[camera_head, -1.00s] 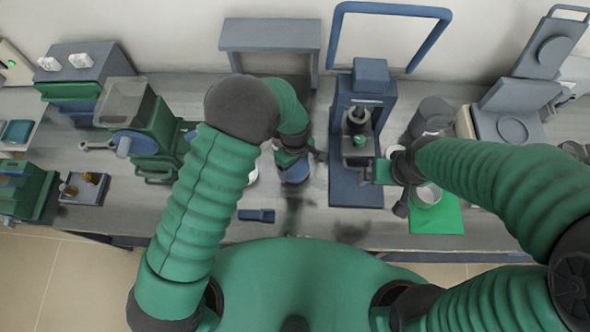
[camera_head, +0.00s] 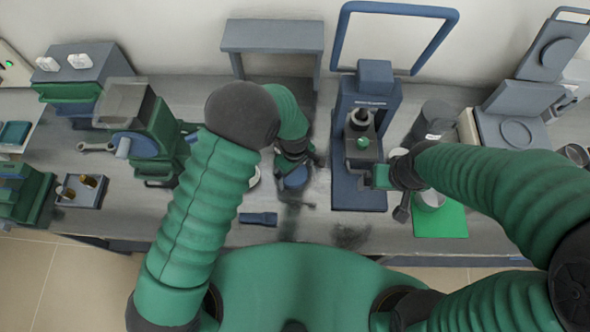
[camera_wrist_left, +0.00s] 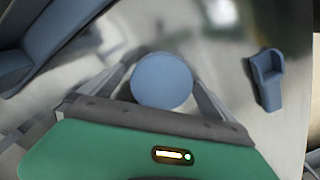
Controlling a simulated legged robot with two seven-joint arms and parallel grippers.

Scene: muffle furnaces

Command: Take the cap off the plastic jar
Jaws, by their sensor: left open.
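A round blue cap (camera_wrist_left: 162,80) shows from above in the left wrist view, between the two fingers of my left gripper (camera_head: 296,164). The fingers stand open on either side of it; I cannot tell whether they touch it. In the head view the blue cap (camera_head: 295,179) shows partly below my left gripper, and the jar's body is hidden. My right gripper (camera_head: 388,182) is by the lower right of the blue press, and its jaw opening is not clear.
A blue press (camera_head: 358,190) stands right of my left gripper. A small dark blue holder (camera_head: 258,219) lies near the front edge; it also shows in the left wrist view (camera_wrist_left: 267,79). A green mat (camera_head: 455,222) with a metal bowl (camera_head: 430,200) lies at right. A grey stand (camera_head: 272,36) is behind.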

